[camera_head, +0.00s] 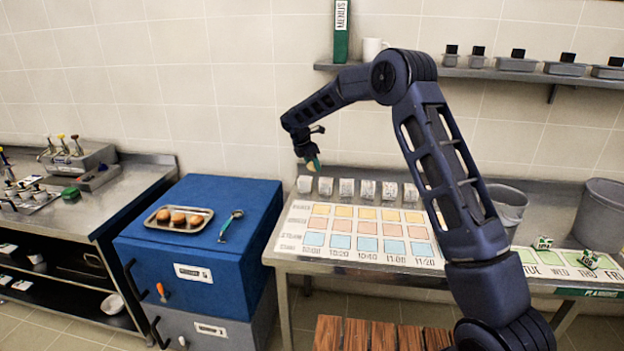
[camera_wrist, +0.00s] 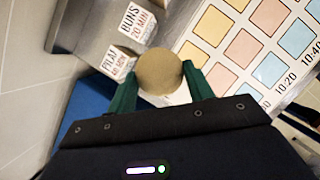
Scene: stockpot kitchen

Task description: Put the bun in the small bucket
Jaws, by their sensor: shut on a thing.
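My gripper (camera_head: 314,164) is shut on a round tan bun (camera_wrist: 159,72), held between its green fingers in the wrist view. In the head view it is in the air above the left back part of the steel table. The smaller grey bucket (camera_head: 510,201) stands at the back right of that table, partly behind my arm. A larger grey bucket (camera_head: 601,214) stands to its right. My gripper is well to the left of both buckets. The inside of the smaller bucket is mostly hidden.
A metal tray (camera_head: 156,226) with three brown buns and green tongs (camera_head: 229,226) lie on the blue cabinet (camera_head: 262,205). A coloured chart (camera_head: 355,236) covers the table's left part, with white label blocks (camera_head: 346,188) behind it. Green-white dice (camera_head: 588,259) lie at right. A shelf (camera_head: 440,72) hangs above.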

